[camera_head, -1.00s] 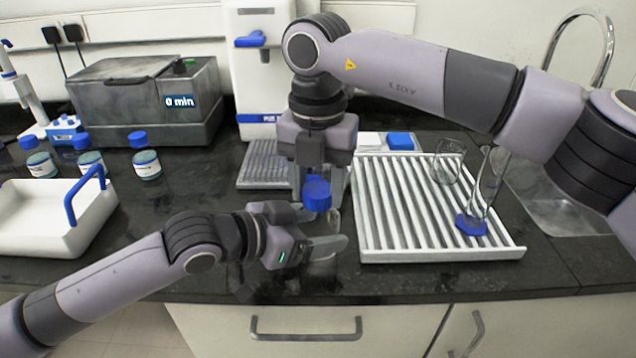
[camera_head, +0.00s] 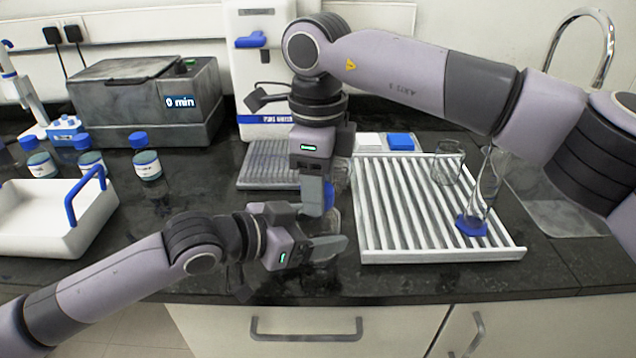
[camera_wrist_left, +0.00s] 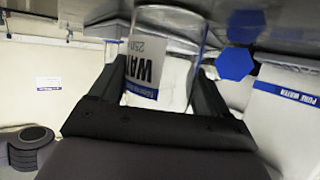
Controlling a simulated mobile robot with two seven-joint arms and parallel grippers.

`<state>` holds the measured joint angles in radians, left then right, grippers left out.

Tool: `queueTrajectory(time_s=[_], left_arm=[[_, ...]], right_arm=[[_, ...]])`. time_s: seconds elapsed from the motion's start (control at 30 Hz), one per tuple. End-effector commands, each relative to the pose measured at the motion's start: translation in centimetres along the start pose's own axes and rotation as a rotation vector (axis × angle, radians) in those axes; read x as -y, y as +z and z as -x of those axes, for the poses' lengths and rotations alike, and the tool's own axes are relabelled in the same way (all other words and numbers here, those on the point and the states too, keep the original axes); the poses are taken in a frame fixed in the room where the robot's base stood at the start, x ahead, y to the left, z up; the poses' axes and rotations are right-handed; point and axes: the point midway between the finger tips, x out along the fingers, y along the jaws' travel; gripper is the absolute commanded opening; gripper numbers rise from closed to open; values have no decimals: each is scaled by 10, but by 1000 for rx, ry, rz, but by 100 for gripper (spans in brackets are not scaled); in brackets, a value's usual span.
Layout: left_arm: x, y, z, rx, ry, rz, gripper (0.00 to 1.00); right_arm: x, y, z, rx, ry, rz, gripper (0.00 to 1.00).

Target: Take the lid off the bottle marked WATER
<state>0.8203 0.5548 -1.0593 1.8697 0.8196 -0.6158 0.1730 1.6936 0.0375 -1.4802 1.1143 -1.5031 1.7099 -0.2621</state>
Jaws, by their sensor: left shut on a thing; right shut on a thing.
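The clear bottle (camera_head: 330,243) stands near the counter's front edge, between the fingers of my left gripper (camera_head: 318,230), which is shut on it. In the left wrist view its label, reading WAT and 250 (camera_wrist_left: 146,68), shows between the fingers; the rest of the word is hidden. My right gripper (camera_head: 320,204) points down from above and is shut on the blue lid (camera_head: 329,194), which is partly hidden behind a finger. The lid is at the bottle's top; I cannot tell whether they still touch.
A white slatted rack (camera_head: 400,250) with a beaker (camera_head: 447,162) and a blue-based cylinder (camera_head: 472,226) stands to the right. Left are a white tray (camera_head: 40,240) and several blue-capped bottles (camera_head: 147,165). A grey box (camera_head: 140,108) and water dispenser (camera_head: 263,65) stand behind.

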Motion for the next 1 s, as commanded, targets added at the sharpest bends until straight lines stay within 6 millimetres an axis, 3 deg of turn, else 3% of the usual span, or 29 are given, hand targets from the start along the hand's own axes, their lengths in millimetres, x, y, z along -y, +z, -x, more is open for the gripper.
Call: queueTrajectory(time_s=[1.0], left_arm=[[0, 1, 0, 1, 1, 2, 0]], right_arm=[[-1, 0, 1, 3, 1, 1638, 12]])
